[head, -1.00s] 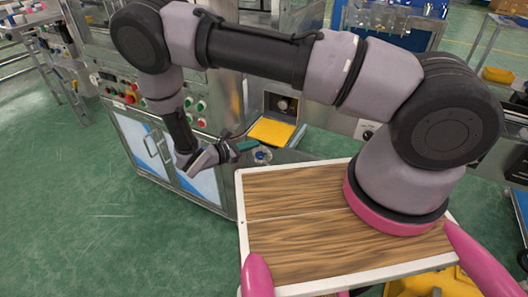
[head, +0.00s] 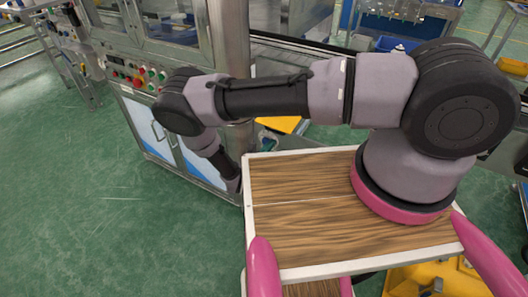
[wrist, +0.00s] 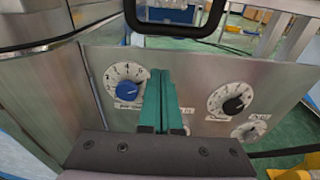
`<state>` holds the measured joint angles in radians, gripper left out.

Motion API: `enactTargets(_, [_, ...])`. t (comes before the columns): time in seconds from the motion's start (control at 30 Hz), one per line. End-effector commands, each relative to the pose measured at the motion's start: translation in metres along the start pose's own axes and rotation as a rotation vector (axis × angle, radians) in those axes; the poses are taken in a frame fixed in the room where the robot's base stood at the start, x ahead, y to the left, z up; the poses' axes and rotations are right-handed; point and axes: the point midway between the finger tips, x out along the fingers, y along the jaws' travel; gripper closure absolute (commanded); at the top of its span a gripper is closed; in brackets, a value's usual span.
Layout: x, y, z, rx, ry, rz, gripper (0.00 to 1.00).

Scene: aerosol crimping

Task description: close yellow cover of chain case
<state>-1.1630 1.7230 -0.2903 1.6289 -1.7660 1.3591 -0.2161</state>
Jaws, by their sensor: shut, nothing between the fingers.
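The yellow cover (head: 280,124) shows in the head view as a flat yellow panel beside the steel machine. My arm passes in front of it and hides part of it. Whether it is open or closed, and the chain case around it, I cannot make out. My gripper (wrist: 160,80) has green fingers that are together with nothing between them. In the wrist view it is in front of a steel panel (wrist: 203,75) with dials. I cannot tell whether the fingertips touch the panel. In the head view my gripper is hidden.
The panel carries a blue-knobbed dial (wrist: 127,91) and a black-knobbed dial (wrist: 235,105). A black handle-like frame (wrist: 175,28) stands above the fingertips. The machine's push buttons (head: 140,77) are at left. Open green floor (head: 90,190) lies at left.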

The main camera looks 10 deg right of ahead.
Motion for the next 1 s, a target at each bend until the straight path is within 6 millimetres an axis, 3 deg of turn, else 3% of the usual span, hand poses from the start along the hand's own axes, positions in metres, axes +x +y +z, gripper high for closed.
enactTargets(0.07, [0.013, 0.000, 0.002, 0.000, 0.000, -0.002, 1.00])
enactTargets(0.2, [0.002, 0.001, 0.025, 0.001, 0.001, -0.001, 1.00])
enactTargets(0.33, [-0.002, 0.000, 0.035, 0.001, 0.001, -0.001, 1.00])
enactTargets(1.0, [-0.006, 0.004, 0.040, 0.002, 0.012, -0.001, 1.00])
